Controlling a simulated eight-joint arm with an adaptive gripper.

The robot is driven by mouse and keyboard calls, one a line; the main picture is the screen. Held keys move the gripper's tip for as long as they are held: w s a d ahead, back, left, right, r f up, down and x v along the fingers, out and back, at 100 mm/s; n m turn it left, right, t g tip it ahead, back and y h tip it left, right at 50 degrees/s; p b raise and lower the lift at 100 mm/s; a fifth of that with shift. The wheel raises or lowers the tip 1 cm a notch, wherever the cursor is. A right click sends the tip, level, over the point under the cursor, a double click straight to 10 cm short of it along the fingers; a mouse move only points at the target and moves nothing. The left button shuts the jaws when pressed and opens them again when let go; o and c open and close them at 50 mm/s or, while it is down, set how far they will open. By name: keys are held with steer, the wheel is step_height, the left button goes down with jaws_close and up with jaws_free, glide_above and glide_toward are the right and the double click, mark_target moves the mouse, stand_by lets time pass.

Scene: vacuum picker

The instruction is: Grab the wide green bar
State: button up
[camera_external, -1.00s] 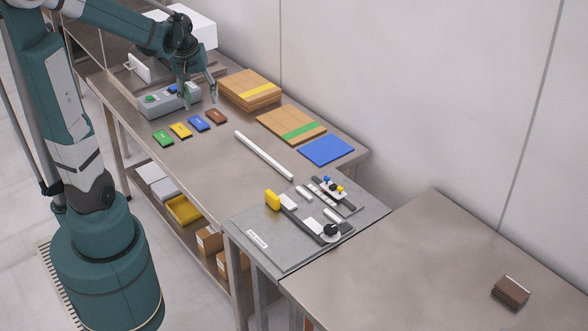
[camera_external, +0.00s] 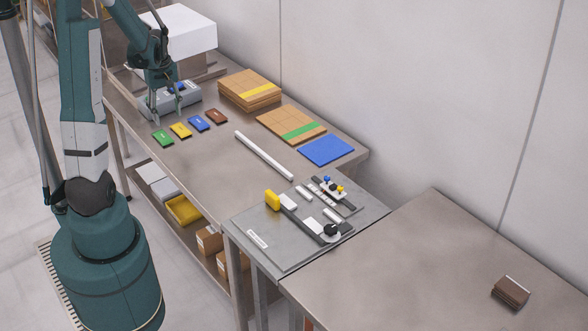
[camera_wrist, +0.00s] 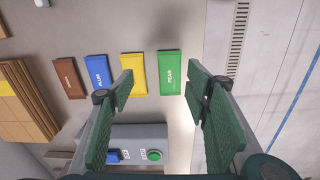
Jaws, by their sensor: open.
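A flat green bar (camera_external: 163,137) lies on the workbench, leftmost in a row of coloured bars. In the wrist view, the green bar (camera_wrist: 171,73) carries a white label that seems to read PEAR. My gripper (camera_external: 168,113) is open and empty above the bench, behind the bar and near the grey control box. In the wrist view, the fingers of my gripper (camera_wrist: 160,72) frame the green bar, which lies close to the right finger. I see no contact with it.
Yellow (camera_external: 181,130), blue (camera_external: 199,123) and brown (camera_external: 216,116) bars lie in the row. The grey control box (camera_external: 187,98) with buttons stands behind it. Cardboard stacks (camera_external: 248,90) lie to the right, and a white rod (camera_external: 264,155) lies in front. Bare bench surrounds the row's front.

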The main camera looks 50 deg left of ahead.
mark_target(164, 137)
steer(key=shift+s+a+f+n, duration=0.25)
steer(key=shift+s+a+f, duration=0.15)
steer(key=shift+a+f, duration=0.25)
steer(key=shift+s+a+f+n, duration=0.25)
steer(key=shift+s+a+f, duration=0.15)
steer(key=shift+a+f, duration=0.2)
steer(key=shift+f, duration=0.1)
steer(key=shift+f, duration=1.15)
steer(key=shift+f+b, duration=0.7)
steer(key=shift+f, duration=1.9)
steer(key=c, duration=1)
